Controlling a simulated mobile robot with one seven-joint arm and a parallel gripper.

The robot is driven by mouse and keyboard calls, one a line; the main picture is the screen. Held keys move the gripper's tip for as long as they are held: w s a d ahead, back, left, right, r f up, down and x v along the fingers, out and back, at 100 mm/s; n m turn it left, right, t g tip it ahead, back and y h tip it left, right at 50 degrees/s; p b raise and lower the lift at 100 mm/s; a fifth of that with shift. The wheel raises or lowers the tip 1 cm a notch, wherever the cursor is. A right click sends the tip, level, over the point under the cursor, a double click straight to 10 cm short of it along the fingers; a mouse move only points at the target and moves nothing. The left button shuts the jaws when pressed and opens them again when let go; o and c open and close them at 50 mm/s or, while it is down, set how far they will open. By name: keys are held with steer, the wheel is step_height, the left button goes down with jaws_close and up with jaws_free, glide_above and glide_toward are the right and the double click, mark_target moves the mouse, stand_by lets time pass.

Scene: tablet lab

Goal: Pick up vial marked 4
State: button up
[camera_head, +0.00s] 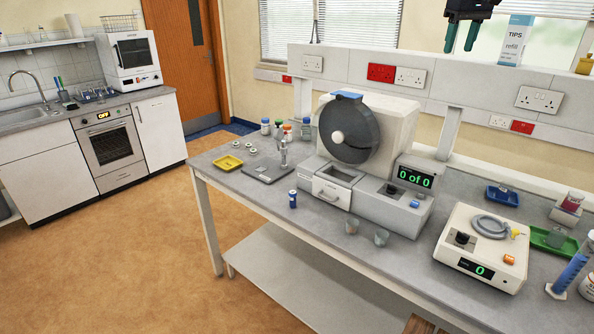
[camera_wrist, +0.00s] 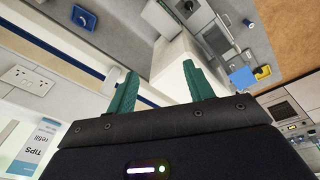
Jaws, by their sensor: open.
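Several small capped vials (camera_head: 278,129) stand in a group at the back left of the grey bench (camera_head: 226,198), left of the big machine. A single blue vial (camera_head: 293,199) stands apart near the bench's front edge; a small blue thing (camera_wrist: 247,23) in the wrist view may be the same one. No number can be read on any vial, so I cannot tell which is marked 4. My gripper (camera_head: 462,38) hangs high at the upper right, far from the vials. Its green fingers are apart with nothing between them in the wrist view (camera_wrist: 160,75).
The white machine with a dark round drum (camera_head: 348,132) fills the bench's middle. A shelf (camera_head: 440,90) with a TIPS box (camera_head: 515,40) runs behind.

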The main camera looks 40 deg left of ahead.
steer(key=s+a+f+n, duration=0.2)
steer(key=a+f, duration=0.1)
steer(key=a, duration=0.9)
steer(key=n+g+h, duration=0.1)
steer(key=n+g, duration=0.1)
steer(key=n, duration=0.3)
glide_above(293, 192)
step_height(293, 192, down, 13)
steer(key=f, duration=3.4)
steer(key=shift+w+f, duration=0.3)
steer(key=shift+s+d+f, duration=0.1)
steer(key=shift+s+f, duration=0.05)
steer(key=shift+f, duration=1.2)
steer(key=shift+s+f, duration=0.15)
steer(key=shift+f, duration=1.15)
steer(key=c, duration=1.1)
steer(key=shift+o, duration=0.2)
steer(key=shift+r, duration=0.15)
